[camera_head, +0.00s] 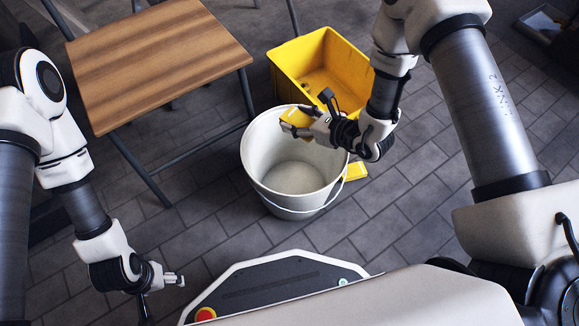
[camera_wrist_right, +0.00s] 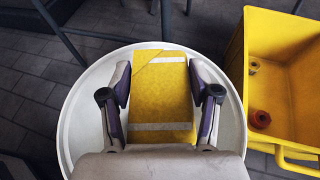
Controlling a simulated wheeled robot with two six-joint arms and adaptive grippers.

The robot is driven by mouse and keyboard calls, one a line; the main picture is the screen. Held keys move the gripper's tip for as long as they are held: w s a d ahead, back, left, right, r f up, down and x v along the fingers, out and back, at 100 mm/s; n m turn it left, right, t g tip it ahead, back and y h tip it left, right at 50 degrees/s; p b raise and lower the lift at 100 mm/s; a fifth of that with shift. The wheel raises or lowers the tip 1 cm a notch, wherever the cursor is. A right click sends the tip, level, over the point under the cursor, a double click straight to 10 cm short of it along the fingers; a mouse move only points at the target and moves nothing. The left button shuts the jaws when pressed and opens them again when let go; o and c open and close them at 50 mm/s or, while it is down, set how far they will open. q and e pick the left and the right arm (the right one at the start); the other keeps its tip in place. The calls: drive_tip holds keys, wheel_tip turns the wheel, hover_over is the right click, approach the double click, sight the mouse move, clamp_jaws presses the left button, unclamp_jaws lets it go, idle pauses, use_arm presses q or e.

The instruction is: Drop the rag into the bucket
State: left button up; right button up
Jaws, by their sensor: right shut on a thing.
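The rag (camera_head: 297,117) is a folded yellow cloth with pale stripes. My right gripper (camera_head: 309,123) is shut on it and holds it over the white bucket (camera_head: 259,153). In the right wrist view the rag (camera_wrist_right: 161,90) lies between the two fingers, with the round bucket rim (camera_wrist_right: 68,112) around it in the picture. The bucket stands upright on the floor, and the part of its floor that shows is bare. My left gripper (camera_head: 168,279) is low at the left, apart from the bucket; its finger opening is unclear.
A yellow bin (camera_head: 285,62) stands just behind and right of the bucket; round red and yellow pieces lie in it (camera_wrist_right: 260,118). A wooden-topped table (camera_head: 155,60) is at upper left. A small yellow piece (camera_head: 356,171) shows right of the bucket. Tiled floor is open at right.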

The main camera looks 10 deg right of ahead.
drive_tip(key=shift+s+f, duration=0.25)
drive_tip(key=shift+f, duration=0.1)
wheel_tip(320, 180, down, 6)
drive_tip(key=b, duration=0.5)
drive_tip(key=o, duration=1.2)
drive_tip(key=shift+s+r, duration=0.1)
drive_tip(key=v, duration=1.2)
